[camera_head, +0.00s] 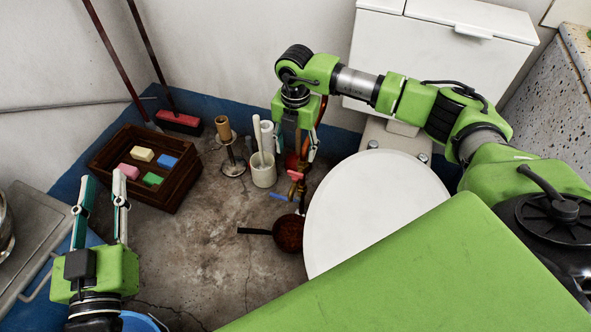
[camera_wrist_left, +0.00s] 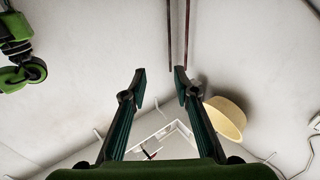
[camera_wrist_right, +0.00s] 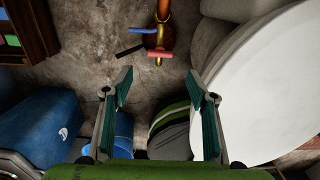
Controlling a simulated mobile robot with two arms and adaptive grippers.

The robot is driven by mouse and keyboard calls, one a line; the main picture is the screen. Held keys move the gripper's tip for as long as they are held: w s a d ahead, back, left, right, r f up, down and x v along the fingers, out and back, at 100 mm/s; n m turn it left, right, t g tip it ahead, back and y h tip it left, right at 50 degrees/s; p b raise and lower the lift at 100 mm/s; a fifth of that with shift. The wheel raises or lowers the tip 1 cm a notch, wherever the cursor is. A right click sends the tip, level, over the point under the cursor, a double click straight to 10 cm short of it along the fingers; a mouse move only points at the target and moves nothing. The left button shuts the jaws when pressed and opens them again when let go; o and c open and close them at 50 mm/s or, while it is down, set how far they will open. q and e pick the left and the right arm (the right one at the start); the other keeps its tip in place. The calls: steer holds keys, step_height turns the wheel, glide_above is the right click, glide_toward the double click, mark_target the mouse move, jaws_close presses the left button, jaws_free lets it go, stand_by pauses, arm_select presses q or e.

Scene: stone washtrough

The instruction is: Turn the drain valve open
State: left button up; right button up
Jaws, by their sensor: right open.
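The drain valve appears to be the brass fitting with a small red handle (camera_head: 295,176) on a copper pipe, below my right gripper. In the right wrist view, the red handle (camera_wrist_right: 161,54) lies crosswise just beyond the fingertips, roughly centred between them. My right gripper (camera_wrist_right: 160,88) is open and empty, with its fingers apart and not visibly touching the handle. In the head view, its arm partly hides the pipe. My left gripper (camera_head: 102,182) is open and empty at the lower left, away from the valve; the left wrist view (camera_wrist_left: 160,74) shows its fingers apart.
A dark red round vessel with a black handle (camera_head: 289,233) lies near the valve. A white cup (camera_head: 263,173) and a candlestick (camera_head: 232,165) stand to its left. A wooden crate (camera_head: 180,190) holds coloured blocks. A white round lid (camera_head: 370,210) bounds the right side.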

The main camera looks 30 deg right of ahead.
steer(key=b, duration=0.2)
glide_above(295, 173)
step_height(295, 173, down, 5)
steer(key=shift+d+f, duration=0.1)
steer(key=shift+f, duration=0.1)
step_height(295, 173, down, 4)
steer(key=shift+r+b, duration=0.1)
steer(key=shift+b, duration=0.3)
arm_select(q)
steer(key=s+r+t+h, duration=0.1)
steer(key=s+r+t, duration=0.2)
steer(key=r, duration=0.4)
steer(key=s+r+t+h, duration=0.2)
steer(key=s+r+t, duration=0.2)
steer(key=r, duration=0.3)
steer(key=shift+t, duration=0.7)
arm_select(e)
steer(key=shift+f, duration=0.3)
arm_select(q)
steer(key=shift+s, duration=0.1)
arm_select(e)
steer(key=shift+c, duration=0.4)
steer(key=c, duration=1)
